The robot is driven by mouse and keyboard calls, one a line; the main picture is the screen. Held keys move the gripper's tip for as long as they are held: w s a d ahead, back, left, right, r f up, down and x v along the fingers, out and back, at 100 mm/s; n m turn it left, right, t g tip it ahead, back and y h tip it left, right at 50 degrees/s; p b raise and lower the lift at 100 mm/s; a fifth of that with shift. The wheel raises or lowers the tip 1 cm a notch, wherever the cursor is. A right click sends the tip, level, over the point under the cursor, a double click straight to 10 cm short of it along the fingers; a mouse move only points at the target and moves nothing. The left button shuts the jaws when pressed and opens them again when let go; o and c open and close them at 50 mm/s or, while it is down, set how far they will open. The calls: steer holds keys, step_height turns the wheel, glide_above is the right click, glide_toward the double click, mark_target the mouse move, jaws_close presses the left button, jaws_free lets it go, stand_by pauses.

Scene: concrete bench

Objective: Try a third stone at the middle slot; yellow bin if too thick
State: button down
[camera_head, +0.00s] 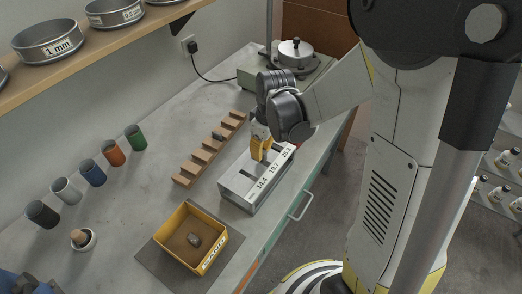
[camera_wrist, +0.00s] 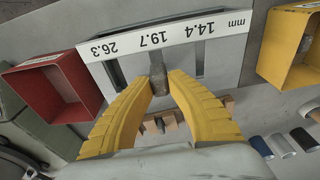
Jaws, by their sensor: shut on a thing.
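The grey slot gauge (camera_head: 237,190) stands on the bench with a white strip marked 14.4, 19.7 and 26.3; it also shows in the wrist view (camera_wrist: 220,82). My gripper (camera_head: 259,157), with yellow fingers, is over the gauge. In the wrist view my gripper (camera_wrist: 159,86) is shut on a small grey stone (camera_wrist: 158,76), lined up with the middle slot by the 19.7 mark. I cannot tell how far the stone is in the slot.
A stepped wooden rack (camera_head: 186,179) lies behind the gauge, with grey stone at its far part. A red bin (camera_wrist: 42,92) is beside the gauge. Several coloured cups (camera_head: 95,172) line the back. A lidded metal pot (camera_head: 296,50) stands at the far end.

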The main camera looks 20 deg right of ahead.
steer(key=shift+f+b, duration=0.5)
steer(key=shift+f, duration=0.05)
stand_by(0.8)
steer(key=shift+r, duration=0.1)
steer(key=shift+r+p, duration=2.7)
steer(key=shift+r, duration=0.8)
